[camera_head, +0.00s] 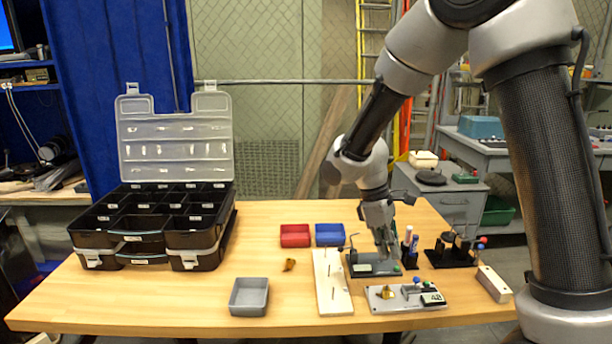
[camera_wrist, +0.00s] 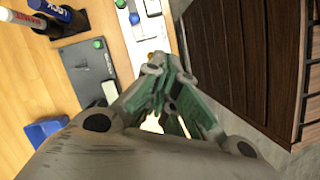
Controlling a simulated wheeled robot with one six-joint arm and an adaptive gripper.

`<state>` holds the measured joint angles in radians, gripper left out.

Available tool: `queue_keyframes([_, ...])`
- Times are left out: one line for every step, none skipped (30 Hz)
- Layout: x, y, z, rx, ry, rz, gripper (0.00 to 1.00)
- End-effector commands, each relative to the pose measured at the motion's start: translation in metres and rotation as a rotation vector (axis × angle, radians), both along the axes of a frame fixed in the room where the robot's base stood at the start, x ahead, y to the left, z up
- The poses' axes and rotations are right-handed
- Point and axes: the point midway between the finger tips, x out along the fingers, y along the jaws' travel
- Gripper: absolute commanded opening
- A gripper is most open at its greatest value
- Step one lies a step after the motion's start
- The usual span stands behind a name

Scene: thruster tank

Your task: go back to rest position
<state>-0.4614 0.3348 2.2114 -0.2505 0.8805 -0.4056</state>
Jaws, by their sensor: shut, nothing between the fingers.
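My gripper (camera_head: 386,250) hangs fingers down over the right half of the wooden table, above a dark grey plate (camera_head: 372,266). Its fingers are shut with nothing between them. In the wrist view my gripper (camera_wrist: 172,112) shows its green-lined fingers close together. The same dark plate (camera_wrist: 88,72) lies to the left of the fingers there. Whether the fingertips touch the plate cannot be told. My arm reaches in from the right of the head view.
A black organizer case (camera_head: 152,232) stands open at left. Red (camera_head: 295,236), blue (camera_head: 329,235) and grey (camera_head: 249,297) bins, a pegged wooden board (camera_head: 331,282), a light fixture plate (camera_head: 405,298) and a marker holder (camera_head: 409,256) surround the gripper. The front left of the table (camera_head: 130,300) is clear.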

Motion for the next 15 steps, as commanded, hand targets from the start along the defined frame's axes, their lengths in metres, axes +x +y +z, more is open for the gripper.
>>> queue_keyframes([-0.013, -0.006, 0.015, 0.01, -0.026, -0.085, 0.0])
queue_keyframes([-0.02, -0.011, 0.022, 0.014, -0.039, -0.134, 0.0])
queue_keyframes([-0.028, -0.017, 0.031, 0.025, -0.058, -0.198, 0.0])
queue_keyframes([-0.034, -0.021, 0.038, 0.031, -0.072, -0.243, 0.0])
queue_keyframes([-0.041, -0.026, 0.045, 0.04, -0.087, -0.289, 0.0])
queue_keyframes([-0.049, -0.033, 0.055, 0.051, -0.106, -0.348, 0.0])
queue_keyframes([-0.056, -0.037, 0.062, 0.063, -0.123, -0.392, 0.0])
queue_keyframes([-0.063, -0.043, 0.07, 0.076, -0.14, -0.438, 0.0])
queue_keyframes([-0.072, -0.05, 0.081, 0.094, -0.167, -0.498, 0.0])
queue_keyframes([-0.08, -0.056, 0.088, 0.11, -0.186, -0.547, 0.0])
queue_keyframes([-0.088, -0.062, 0.096, 0.126, -0.207, -0.592, 0.0])
queue_keyframes([-0.1, -0.069, 0.106, 0.15, -0.236, -0.654, 0.0])
queue_keyframes([-0.108, -0.075, 0.113, 0.168, -0.26, -0.698, 0.0])
queue_keyframes([-0.116, -0.08, 0.12, 0.188, -0.284, -0.739, 0.0])
queue_keyframes([-0.127, -0.087, 0.128, 0.215, -0.317, -0.79, 0.0])
